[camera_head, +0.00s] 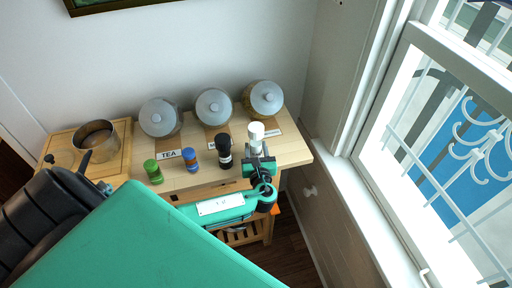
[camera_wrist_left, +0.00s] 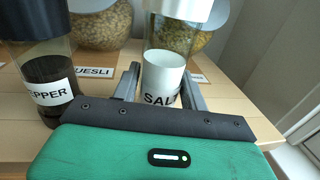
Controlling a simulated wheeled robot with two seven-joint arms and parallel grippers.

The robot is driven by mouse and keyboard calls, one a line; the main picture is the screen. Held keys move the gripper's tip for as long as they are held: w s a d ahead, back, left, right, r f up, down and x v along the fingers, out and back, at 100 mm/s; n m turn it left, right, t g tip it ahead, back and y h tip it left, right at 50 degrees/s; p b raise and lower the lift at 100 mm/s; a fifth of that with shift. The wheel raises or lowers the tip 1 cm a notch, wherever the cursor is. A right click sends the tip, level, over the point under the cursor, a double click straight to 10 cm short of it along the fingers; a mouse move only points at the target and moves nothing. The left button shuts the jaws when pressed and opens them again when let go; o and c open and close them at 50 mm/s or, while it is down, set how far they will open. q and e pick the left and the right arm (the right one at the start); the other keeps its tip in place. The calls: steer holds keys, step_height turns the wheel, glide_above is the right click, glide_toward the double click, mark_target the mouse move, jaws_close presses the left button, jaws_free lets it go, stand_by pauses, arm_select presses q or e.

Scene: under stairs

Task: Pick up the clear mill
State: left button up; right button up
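The clear mill with a white cap (camera_head: 256,131) stands upright at the right part of the wooden table. In the left wrist view the clear mill (camera_wrist_left: 164,72) has a see-through body, white contents and a "SALT" label. My left gripper (camera_head: 258,163) is at the mill, and its fingers (camera_wrist_left: 160,88) stand on either side of the lower body. The fingers look open, with a narrow gap at the left; contact on the right is unclear. The gripper hides the mill's base. My right gripper is not in view.
A black-capped pepper mill (camera_head: 225,151) stands just left; its label also shows in the left wrist view (camera_wrist_left: 50,93). Blue-capped (camera_head: 190,160) and green-capped (camera_head: 153,172) jars stand farther left. Several large glass jars (camera_head: 213,107) line the back. A window (camera_head: 430,130) is at the right.

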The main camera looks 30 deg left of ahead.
arm_select(q)
steer(key=c, duration=0.4)
steer(key=shift+o, duration=0.2)
steer(key=shift+r, duration=0.15)
step_height(320, 180, up, 19)
steer(key=b, duration=0.2)
steer(key=shift+f+b, duration=0.2)
steer(key=shift+b, duration=0.15)
steer(key=shift+r, duration=0.65)
